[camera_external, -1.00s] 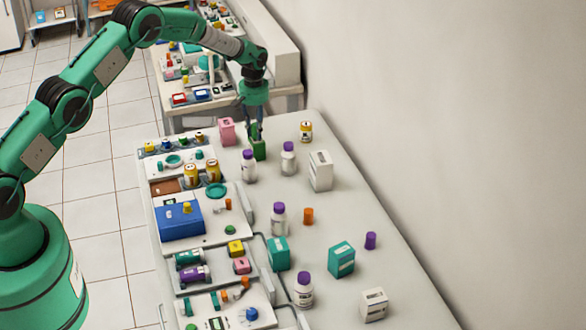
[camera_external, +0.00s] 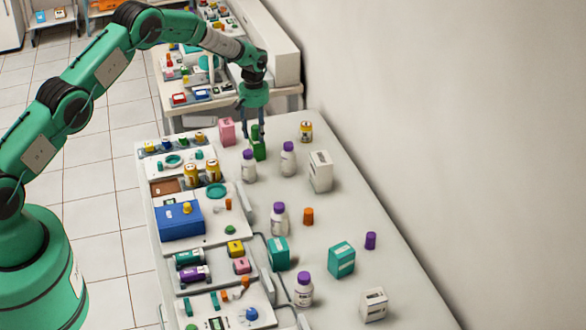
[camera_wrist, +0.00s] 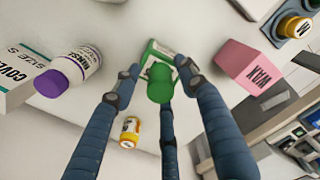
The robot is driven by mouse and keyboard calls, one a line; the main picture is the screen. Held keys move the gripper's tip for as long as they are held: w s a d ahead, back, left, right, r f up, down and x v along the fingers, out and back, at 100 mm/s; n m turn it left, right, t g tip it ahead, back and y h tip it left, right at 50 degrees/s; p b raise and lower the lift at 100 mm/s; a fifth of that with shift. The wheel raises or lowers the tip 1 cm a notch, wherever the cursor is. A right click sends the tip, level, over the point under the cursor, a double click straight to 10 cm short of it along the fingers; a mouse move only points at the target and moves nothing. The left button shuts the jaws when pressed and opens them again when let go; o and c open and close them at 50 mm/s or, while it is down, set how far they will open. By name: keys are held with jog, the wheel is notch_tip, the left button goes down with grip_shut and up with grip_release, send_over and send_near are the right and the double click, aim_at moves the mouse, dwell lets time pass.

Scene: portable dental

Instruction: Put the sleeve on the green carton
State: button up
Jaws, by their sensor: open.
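The green carton (camera_external: 259,151) stands upright near the far end of the long table, and its top shows in the wrist view (camera_wrist: 152,50). A plain green cylinder, apparently the sleeve (camera_external: 256,131), sits on top of the carton in the outside view. In the wrist view the sleeve (camera_wrist: 160,83) overlaps the carton top; the exact contact is hard to see. My gripper (camera_external: 253,136) points down over them. Its blue-grey fingers are spread open to either side of the sleeve, with gaps in the wrist view (camera_wrist: 159,77).
A pink carton (camera_external: 227,131) stands close on the left. White purple-capped bottles (camera_external: 249,168) (camera_external: 288,160) and a white box (camera_external: 320,171) stand nearby. A yellow-labelled jar (camera_external: 305,131) is behind. Bare table lies toward the wall.

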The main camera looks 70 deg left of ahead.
aim_at(256, 126)
notch_tip(256, 126, up, 12)
jog(key=shift+r, duration=0.15)
dwell(0.6)
dwell(0.8)
